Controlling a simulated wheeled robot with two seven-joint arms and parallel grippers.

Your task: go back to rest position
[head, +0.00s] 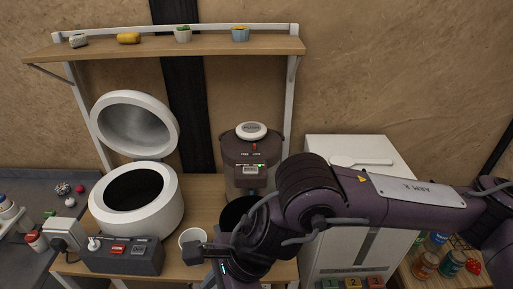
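My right arm reaches in from the right across the front of the white cabinet. Its dark gripper (205,252) is low in the middle, just in front of a small white cup (192,238). I cannot tell whether the fingers touch the cup or are open or shut. My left gripper is not in view.
A white pot with a raised lid (162,218) stands left on the wooden table, behind a grey switch box (120,257). A spoon (362,161) lies on the white cabinet (345,148). A shelf (210,45) spans above.

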